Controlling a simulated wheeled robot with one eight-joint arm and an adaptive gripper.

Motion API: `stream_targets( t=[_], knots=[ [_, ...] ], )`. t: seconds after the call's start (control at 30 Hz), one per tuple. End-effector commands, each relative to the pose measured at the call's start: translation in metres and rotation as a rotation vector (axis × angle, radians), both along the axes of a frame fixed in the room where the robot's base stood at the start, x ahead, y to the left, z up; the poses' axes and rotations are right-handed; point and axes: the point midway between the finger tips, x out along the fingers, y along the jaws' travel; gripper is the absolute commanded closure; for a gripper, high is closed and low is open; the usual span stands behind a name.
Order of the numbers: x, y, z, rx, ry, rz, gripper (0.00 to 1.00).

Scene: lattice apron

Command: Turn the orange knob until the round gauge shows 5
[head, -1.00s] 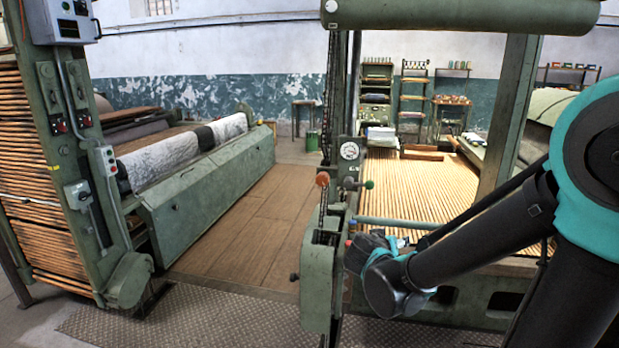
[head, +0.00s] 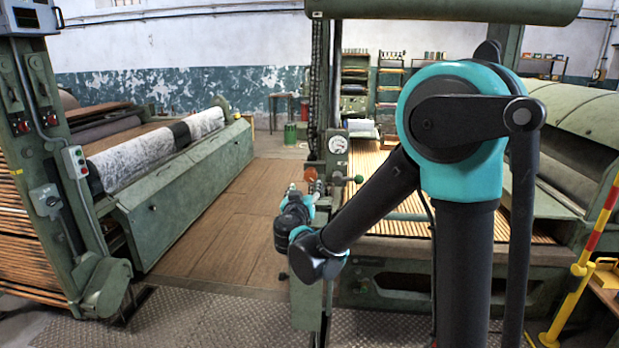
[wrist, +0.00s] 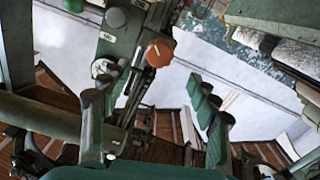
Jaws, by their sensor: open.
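In the wrist view the orange knob (wrist: 160,52) lies ahead of the fingertips, between the lines of the two fingers. My gripper (head: 305,188) is open and empty, with its fingers apart in the wrist view (wrist: 153,86); they appear short of the knob. The round white gauge (head: 338,145) is on the post behind and right of the knob. Its needle is too small to read. In the wrist view a pale round face (wrist: 103,67), probably the gauge, is partly hidden by the left finger.
A green-knobbed lever (head: 358,179) sticks out right of the orange knob, close by. A green roller (head: 440,10) spans overhead. The wooden walkway (head: 225,205) at left is clear. A yellow and red post (head: 590,240) stands at right.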

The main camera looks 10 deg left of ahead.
Motion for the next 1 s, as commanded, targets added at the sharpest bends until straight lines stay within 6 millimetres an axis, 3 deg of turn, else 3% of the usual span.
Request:
stream_targets(
  t=[0.3,0.5,0.93,1.0],
  knots=[
    [0.063,-0.003,0.0,0.0,0.0,-0.003,0.39],
    [0.088,-0.004,0.0,0.0,0.001,-0.002,0.39],
    [0.097,-0.004,0.0,0.0,0.001,0.0,0.39],
    [0.097,-0.004,0.0,0.0,0.001,0.0,0.46]
  ],
)
